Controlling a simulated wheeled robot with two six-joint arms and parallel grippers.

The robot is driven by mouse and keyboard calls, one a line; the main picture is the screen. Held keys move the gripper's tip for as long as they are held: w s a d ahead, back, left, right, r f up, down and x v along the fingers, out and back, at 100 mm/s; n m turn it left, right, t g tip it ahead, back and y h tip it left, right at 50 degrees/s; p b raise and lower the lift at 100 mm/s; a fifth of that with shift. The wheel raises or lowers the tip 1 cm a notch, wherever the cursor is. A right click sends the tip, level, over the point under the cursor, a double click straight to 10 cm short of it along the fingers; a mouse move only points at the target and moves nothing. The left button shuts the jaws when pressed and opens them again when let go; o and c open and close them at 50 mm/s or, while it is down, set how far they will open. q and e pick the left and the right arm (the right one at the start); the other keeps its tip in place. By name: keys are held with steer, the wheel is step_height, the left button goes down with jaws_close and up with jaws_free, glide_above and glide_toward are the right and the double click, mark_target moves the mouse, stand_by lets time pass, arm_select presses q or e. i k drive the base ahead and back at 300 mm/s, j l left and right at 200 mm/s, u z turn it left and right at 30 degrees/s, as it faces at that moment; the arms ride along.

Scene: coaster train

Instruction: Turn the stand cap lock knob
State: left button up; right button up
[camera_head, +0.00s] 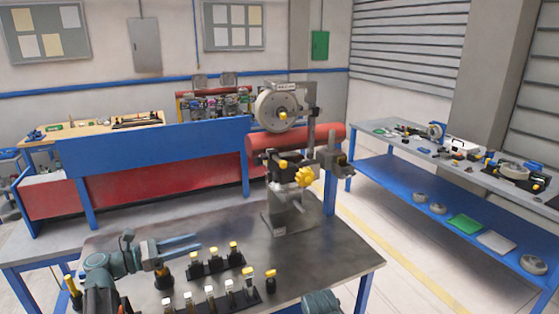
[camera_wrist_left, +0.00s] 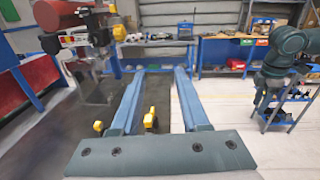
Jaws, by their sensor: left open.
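A grey metal stand (camera_head: 290,210) stands upright on the table and carries a wheel (camera_head: 277,110). A large lobed yellow knob (camera_head: 304,177) sits on the stand's front, with smaller yellow knobs around it. I cannot tell which one is the cap lock knob. In the left wrist view the stand (camera_wrist_left: 88,48) is at upper left, with a yellow knob (camera_wrist_left: 118,32) on its right. My left gripper (camera_head: 198,242) is open and empty, left of the stand and apart from it. Its fingers (camera_wrist_left: 159,72) also show in the wrist view. My right gripper is not seen.
Black racks (camera_head: 215,264) with several yellow-topped pieces stand on the table's front, close to my left gripper. The table (camera_head: 340,255) is clear on the right. A long bench (camera_head: 455,160) with parts is at right. A red cylinder (camera_head: 330,137) lies behind the stand.

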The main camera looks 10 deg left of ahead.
mark_target(271, 176)
steer(key=i, duration=0.55)
steer(key=i+j+z, duration=0.15)
steer(key=i, duration=0.4)
